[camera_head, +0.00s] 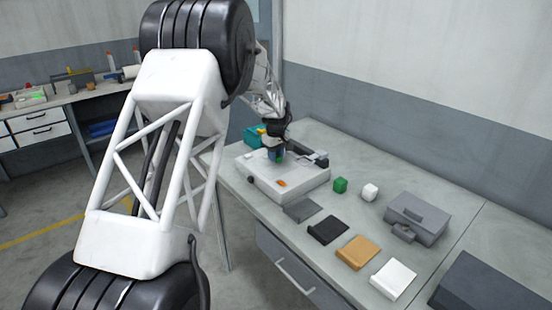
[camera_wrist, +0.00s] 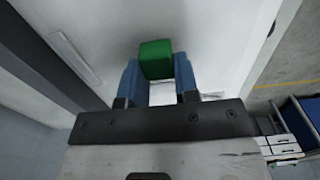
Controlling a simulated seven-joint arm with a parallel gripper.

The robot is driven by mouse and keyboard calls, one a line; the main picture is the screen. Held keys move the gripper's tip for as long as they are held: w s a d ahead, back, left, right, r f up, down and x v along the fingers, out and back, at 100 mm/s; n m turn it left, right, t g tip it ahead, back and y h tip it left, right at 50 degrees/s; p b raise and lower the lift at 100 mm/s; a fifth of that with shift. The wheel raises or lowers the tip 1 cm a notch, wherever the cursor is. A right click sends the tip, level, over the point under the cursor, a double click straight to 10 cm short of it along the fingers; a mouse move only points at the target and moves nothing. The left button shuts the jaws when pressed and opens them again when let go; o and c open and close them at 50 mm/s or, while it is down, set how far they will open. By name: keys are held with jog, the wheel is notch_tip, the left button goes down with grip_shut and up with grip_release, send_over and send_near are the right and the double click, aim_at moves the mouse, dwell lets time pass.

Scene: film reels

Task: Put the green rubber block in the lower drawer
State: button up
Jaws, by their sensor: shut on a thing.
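My gripper (camera_wrist: 158,85) is shut on a green block (camera_wrist: 155,58), which sits between its blue fingers in the wrist view. In the head view my gripper (camera_head: 277,157) is over the white box-like unit (camera_head: 310,184) on the bench, with a little green showing at its tips. I cannot tell whether the held block touches the unit. Another green block (camera_head: 340,185) stands on the bench to the right of the unit. A grey drawer front (camera_head: 275,257) with a long handle is under the bench; it looks shut. No lower drawer can be told apart for certain.
A white block (camera_head: 369,192), a grey case (camera_head: 418,218) and flat black (camera_head: 327,230), tan (camera_head: 358,252) and white (camera_head: 393,279) pieces lie on the bench. An orange piece (camera_head: 281,183) lies on the unit. A teal container (camera_head: 254,137) is behind.

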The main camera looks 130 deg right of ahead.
notch_tip(320, 180, up, 2)
jog(key=shift+r, duration=0.15)
jog(key=w+a+r, duration=0.1)
jog(key=w+a, duration=0.9)
jog(key=w, duration=0.2)
jog(key=shift+a+r, duration=0.2)
jog(key=shift+a, duration=0.05)
jog(key=shift+d, duration=0.1)
dwell(0.9)
